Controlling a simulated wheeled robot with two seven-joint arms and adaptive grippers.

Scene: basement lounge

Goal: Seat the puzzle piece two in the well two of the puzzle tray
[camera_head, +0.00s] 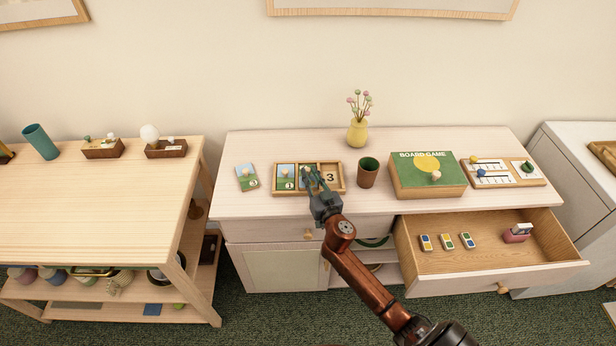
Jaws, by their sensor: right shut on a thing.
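The puzzle tray (308,192) is a wooden frame on the dresser top with a row of wells. A picture piece marked 1 (284,183) lies in its left well. The right well (331,177) shows a bare face with a large 3. My right gripper (310,174) is over the middle well and shut on puzzle piece two (304,172), which the fingers partly cover. I cannot tell whether the piece is down in the well or just above it. Another picture piece marked 3 (247,177) lies on the dresser left of the tray. My left gripper is not in view.
A brown cup (367,174) stands close right of the tray, then a green board game box (428,177) and a wooden game board (505,173). A yellow vase (357,133) stands behind. An open drawer (490,238) with small items juts out at the right.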

